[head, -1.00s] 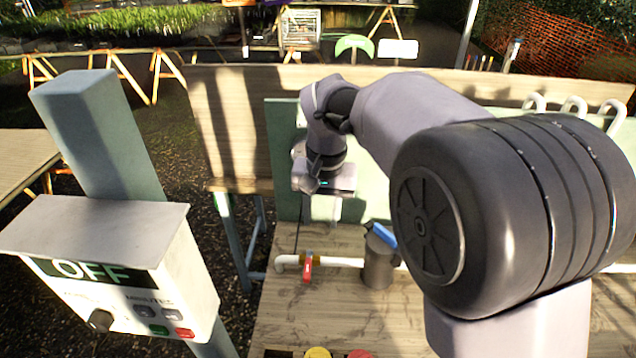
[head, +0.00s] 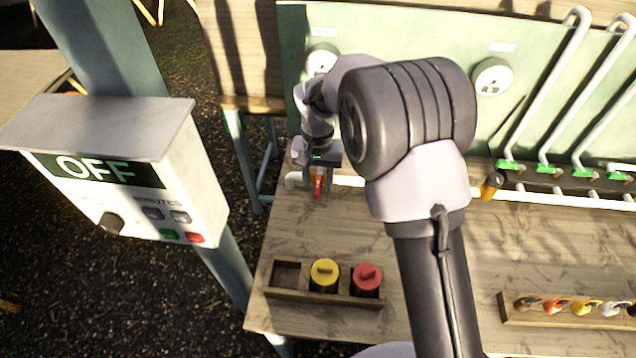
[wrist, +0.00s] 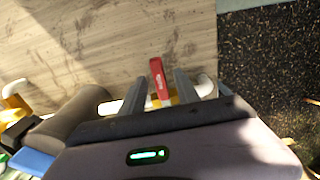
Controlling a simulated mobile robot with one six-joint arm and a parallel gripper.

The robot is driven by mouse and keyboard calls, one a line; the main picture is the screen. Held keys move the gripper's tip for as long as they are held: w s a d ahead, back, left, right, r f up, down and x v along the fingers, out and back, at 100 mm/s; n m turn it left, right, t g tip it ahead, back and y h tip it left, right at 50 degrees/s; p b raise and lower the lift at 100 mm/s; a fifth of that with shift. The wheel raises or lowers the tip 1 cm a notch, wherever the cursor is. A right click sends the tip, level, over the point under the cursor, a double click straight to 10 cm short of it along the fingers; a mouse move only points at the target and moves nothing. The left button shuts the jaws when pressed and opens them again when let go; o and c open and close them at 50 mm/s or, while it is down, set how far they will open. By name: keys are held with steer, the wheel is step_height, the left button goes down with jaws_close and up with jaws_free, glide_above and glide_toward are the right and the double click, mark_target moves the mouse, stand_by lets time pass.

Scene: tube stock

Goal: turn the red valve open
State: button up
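The red valve (wrist: 158,80) is a flat red lever on a brass body in a white pipe (wrist: 205,86). In the wrist view the lever sticks out crosswise to the pipe. My gripper (wrist: 160,78) is open, with one finger on each side of the lever and a visible gap at both sides. In the head view the valve (head: 318,186) shows just below my gripper (head: 323,172). The far part of the valve body is hidden by my gripper.
A dark cylinder (wrist: 72,118) stands near the pipe, left in the wrist view. A wooden rack (head: 290,292) holds a yellow-topped (head: 324,275) and a red-topped jar (head: 367,279). An OFF control box (head: 120,165) stands left. The bench middle is clear.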

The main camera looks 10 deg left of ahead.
jaws_close()
stand_by(1.5)
